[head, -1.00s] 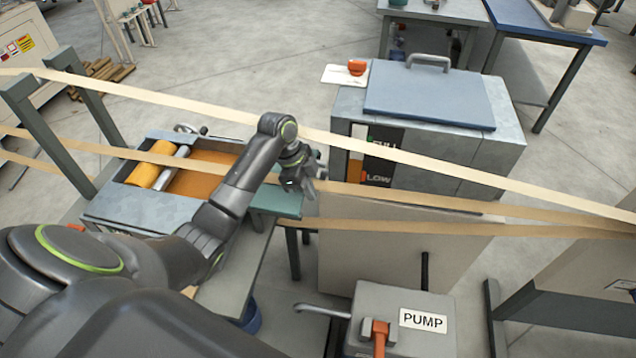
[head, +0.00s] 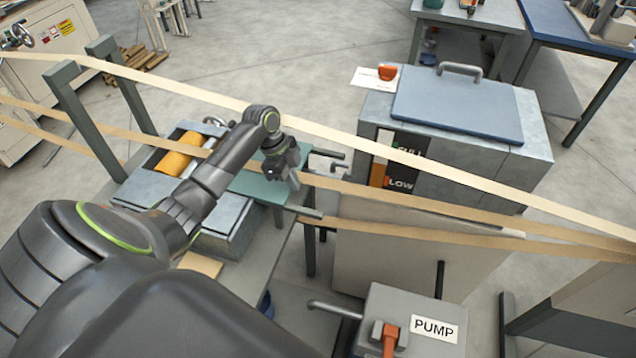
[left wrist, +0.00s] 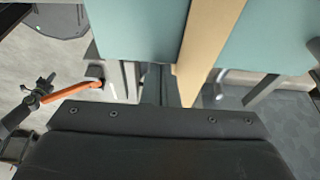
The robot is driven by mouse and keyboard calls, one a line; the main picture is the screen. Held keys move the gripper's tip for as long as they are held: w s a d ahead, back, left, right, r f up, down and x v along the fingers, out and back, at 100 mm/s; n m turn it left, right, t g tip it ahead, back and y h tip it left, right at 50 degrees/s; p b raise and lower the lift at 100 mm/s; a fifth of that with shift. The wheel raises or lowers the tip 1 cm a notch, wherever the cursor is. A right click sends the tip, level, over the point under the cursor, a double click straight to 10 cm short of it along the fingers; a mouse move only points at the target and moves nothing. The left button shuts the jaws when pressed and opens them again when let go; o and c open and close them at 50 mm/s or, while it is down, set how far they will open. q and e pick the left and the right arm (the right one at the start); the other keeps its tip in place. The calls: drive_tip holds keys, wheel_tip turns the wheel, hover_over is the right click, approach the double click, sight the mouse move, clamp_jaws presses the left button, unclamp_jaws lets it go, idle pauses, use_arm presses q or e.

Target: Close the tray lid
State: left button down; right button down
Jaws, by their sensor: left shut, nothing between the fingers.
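The grey tray (head: 228,240) stands at the left in the head view, with a yellow roller (head: 176,157) showing in its open part. The flat teal lid (head: 247,184) lies at the tray's right side. In the left wrist view the teal lid (left wrist: 130,30) fills the top, crossed by a tan belt. My left gripper (head: 292,181) is shut and empty over the lid's right part, fingers pointing down. I cannot tell whether it touches the lid. My left arm hides part of the tray and lid. My right gripper is not in view.
Tan paper belts (head: 400,158) run across the scene, close to my arm and gripper. A grey tank (head: 460,155) with a blue cover stands to the right. A pump box (head: 390,310) with an orange lever (head: 390,338) stands at the front. Dark posts (head: 85,120) rise behind the tray.

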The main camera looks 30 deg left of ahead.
sight(265, 179)
use_arm(q)
drive_tip(key=a, duration=0.3)
drive_tip(key=s+a, duration=0.1)
drive_tip(key=a, duration=0.2)
drive_tip(key=s+a, duration=0.1)
drive_tip(key=a, duration=0.1)
drive_tip(key=shift+s+a, duration=0.15)
drive_tip(key=shift+a, duration=0.25)
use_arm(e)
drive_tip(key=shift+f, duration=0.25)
